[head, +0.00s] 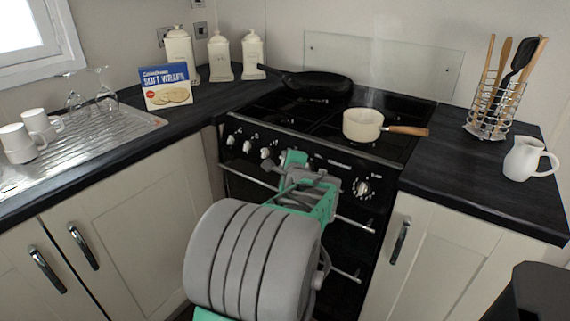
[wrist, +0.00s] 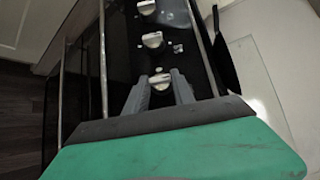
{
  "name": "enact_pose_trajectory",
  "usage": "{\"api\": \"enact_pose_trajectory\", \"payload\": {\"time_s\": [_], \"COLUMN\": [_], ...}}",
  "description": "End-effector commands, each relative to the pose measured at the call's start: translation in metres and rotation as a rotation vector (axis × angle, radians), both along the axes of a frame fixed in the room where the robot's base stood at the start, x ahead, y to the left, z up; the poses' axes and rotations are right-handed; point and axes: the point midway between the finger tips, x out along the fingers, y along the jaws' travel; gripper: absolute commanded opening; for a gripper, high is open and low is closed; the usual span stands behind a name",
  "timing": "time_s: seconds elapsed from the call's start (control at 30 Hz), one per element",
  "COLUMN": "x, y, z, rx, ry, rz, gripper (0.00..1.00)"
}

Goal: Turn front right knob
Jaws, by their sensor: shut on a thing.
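The black stove (head: 335,160) has a row of knobs on its front panel. Three pale knobs (head: 249,146) show left of my gripper (head: 288,172) in the head view, and one large round knob (head: 362,188) with a marked dial sits to its right. In the wrist view my gripper (wrist: 158,84) has its two grey fingers shut on a silver knob (wrist: 160,79), one finger on either side. Two more knobs show beyond it, a middle one (wrist: 152,40) and a far one (wrist: 147,7). My gripper hides the held knob in the head view.
A cream saucepan (head: 362,125) with a wooden handle and a black pan (head: 318,84) sit on the hob. A rail (head: 250,175) runs below the knobs. A utensil rack (head: 492,112) and white jug (head: 524,160) stand on the right counter.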

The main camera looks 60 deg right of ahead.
Motion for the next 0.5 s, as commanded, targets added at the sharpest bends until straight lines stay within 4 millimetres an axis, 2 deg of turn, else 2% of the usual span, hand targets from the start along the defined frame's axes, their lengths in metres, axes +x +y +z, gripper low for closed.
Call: {"api": "enact_pose_trajectory", "payload": {"time_s": [0.23,0.27,0.5], "x": [-0.001,-0.001,-0.0001], "y": [-0.0008,-0.0008,-0.0003], "z": [0.0003,0.0003,0.0002], "rx": [-0.001,-0.001,-0.001], "ry": [0.002,0.002,0.002], "rz": [-0.003,-0.003,0.0], "gripper": [0.0,0.31,0.5]}}
